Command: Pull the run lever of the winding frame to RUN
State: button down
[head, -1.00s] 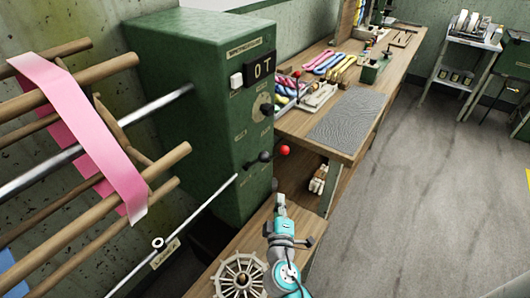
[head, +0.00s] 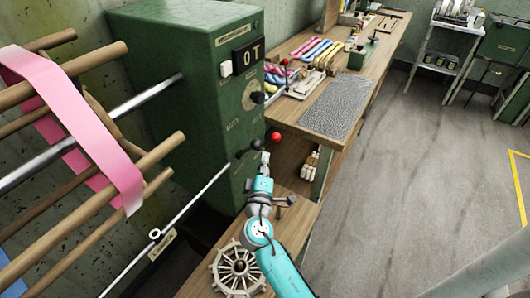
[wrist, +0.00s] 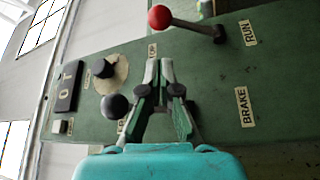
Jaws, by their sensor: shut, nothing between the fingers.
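The run lever has a red ball (head: 276,137) and sticks out from the front of the green winding-frame cabinet (head: 178,60). In the wrist view its red ball (wrist: 160,17) is at the top, with its shaft running right to a pivot beside the RUN label (wrist: 248,32). The BRAKE label (wrist: 243,106) is lower on the panel. My gripper (head: 265,157) is just below the red ball in the head view. In the wrist view my gripper's fingertips (wrist: 160,68) are together, empty, and apart from the lever in the picture.
A black-knobbed lever (head: 256,144) is close to my gripper; its knob (wrist: 115,107) shows left of my fingers. The reel with pink silk (head: 92,150) stands left, and a spoked wheel (head: 238,268) is at the bottom.

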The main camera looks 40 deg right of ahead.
aim_at(269, 142)
jog(key=x, duration=0.8)
jog(key=shift+w+d, duration=0.2)
jog(key=shift+d, duration=0.05)
jog(key=shift+s+f, duration=0.1)
jog(key=shift+s, duration=0.05)
